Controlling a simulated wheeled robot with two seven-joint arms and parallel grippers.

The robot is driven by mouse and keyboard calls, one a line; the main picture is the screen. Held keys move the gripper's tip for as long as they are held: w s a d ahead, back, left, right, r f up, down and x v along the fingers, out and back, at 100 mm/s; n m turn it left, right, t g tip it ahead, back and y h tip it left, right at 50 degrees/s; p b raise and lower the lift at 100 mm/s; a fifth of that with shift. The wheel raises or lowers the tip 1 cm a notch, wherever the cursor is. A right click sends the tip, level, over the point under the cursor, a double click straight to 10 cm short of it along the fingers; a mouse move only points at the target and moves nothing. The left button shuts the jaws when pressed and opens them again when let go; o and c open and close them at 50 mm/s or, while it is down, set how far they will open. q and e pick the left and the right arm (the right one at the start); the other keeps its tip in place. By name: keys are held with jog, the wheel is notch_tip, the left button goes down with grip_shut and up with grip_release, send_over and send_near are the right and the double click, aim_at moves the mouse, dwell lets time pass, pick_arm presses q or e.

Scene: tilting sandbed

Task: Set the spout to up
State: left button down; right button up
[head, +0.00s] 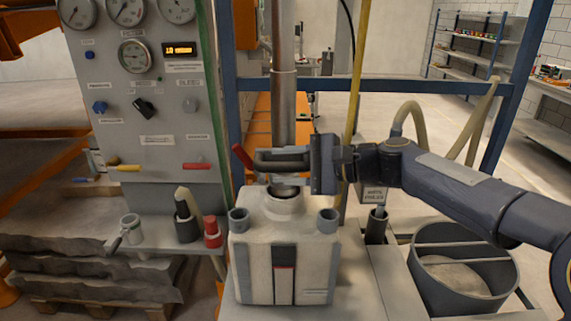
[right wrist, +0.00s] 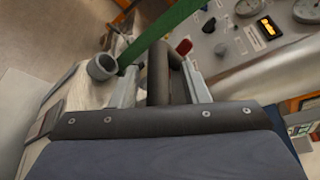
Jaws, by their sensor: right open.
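A pale block-shaped vessel (head: 310,255) stands on the bench in the middle of the head view, with a short round neck on top and a grey cup at each front corner. A dark bent tube (right wrist: 157,78), which looks like the spout, shows in the right wrist view. My right gripper (head: 268,167) is open above the vessel's neck. In the right wrist view its two light grey fingers (right wrist: 160,74) lie on either side of the dark tube. I cannot tell whether they touch it. A red-tipped lever (head: 242,156) shows just beyond the fingertips. My left gripper is out of view.
A vertical metal pipe (head: 284,105) rises behind the gripper. A gauge panel (head: 150,110) with knobs stands at left. A round grey tub (head: 462,235) stands at right, below my right arm. A red bottle (head: 212,232) and a grey cup (head: 130,225) stand left of the vessel.

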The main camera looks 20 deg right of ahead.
aim_at(286, 96)
grip_shut()
notch_tip(286, 96, up, 14)
jog(key=p, duration=1)
jog(key=shift+r, duration=0.15)
grip_release()
jog(key=shift+f, duration=0.2)
